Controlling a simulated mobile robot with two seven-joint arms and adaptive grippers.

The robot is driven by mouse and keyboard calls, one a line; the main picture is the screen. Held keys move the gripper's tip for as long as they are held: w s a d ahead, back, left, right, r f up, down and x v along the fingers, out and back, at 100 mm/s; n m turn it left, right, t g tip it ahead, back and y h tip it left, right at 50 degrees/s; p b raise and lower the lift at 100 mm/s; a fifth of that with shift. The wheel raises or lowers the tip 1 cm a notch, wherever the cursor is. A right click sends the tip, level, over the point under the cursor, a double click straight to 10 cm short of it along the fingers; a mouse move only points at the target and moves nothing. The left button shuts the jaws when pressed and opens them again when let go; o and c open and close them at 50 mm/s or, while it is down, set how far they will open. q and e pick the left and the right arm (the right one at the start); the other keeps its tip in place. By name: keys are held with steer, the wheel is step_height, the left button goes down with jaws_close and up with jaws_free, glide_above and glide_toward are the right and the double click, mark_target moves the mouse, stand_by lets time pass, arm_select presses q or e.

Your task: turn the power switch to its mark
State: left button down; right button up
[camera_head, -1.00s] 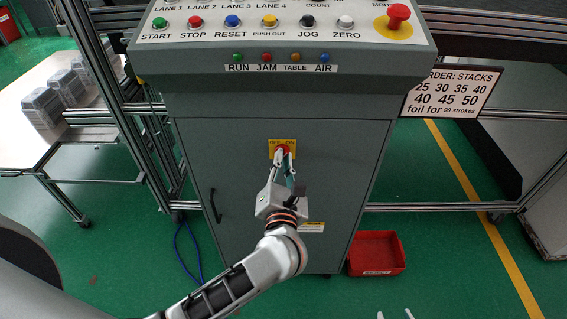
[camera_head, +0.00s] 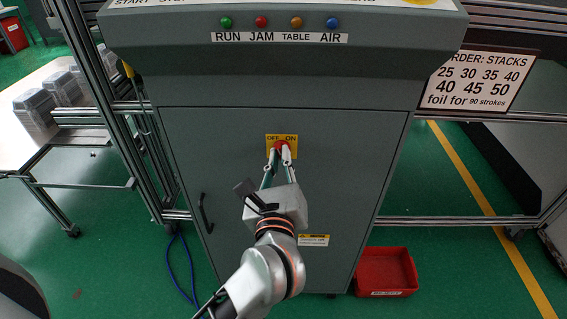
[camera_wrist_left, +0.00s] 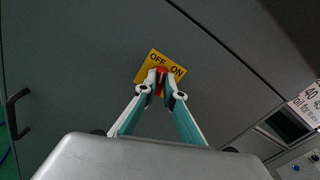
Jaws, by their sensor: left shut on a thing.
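The power switch (camera_head: 281,146) is a red knob on a yellow plate marked OFF at left and ON at right, on the front of the grey cabinet. It also shows in the left wrist view (camera_wrist_left: 161,76), where the plate looks tilted. My left gripper (camera_head: 279,152) is shut on the red knob, with a finger on each side. In the left wrist view its fingertips (camera_wrist_left: 162,82) hide part of the knob, so its exact angle is hard to tell. My right gripper is not in view.
The cabinet (camera_head: 230,200) has a black handle (camera_head: 205,213) at its left. A red bin (camera_head: 386,271) stands on the green floor at its lower right. Metal frame rails flank both sides. An order sign (camera_head: 478,80) hangs at right.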

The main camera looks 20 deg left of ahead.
arm_select(q)
steer(key=n+b, duration=0.4)
steer(key=n, duration=0.1)
steer(key=shift+a+f+b, duration=0.1)
steer(key=shift+f+b, duration=0.1)
steer(key=shift+b, duration=0.1)
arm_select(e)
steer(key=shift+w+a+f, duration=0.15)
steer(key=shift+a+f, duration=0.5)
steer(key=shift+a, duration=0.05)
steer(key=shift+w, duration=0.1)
arm_select(q)
steer(key=shift+r, duration=0.1)
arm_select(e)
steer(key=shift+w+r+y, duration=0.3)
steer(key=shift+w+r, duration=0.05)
arm_select(q)
steer(key=c, duration=2.1)
jaws_free()
steer(key=shift+c, duration=0.2)
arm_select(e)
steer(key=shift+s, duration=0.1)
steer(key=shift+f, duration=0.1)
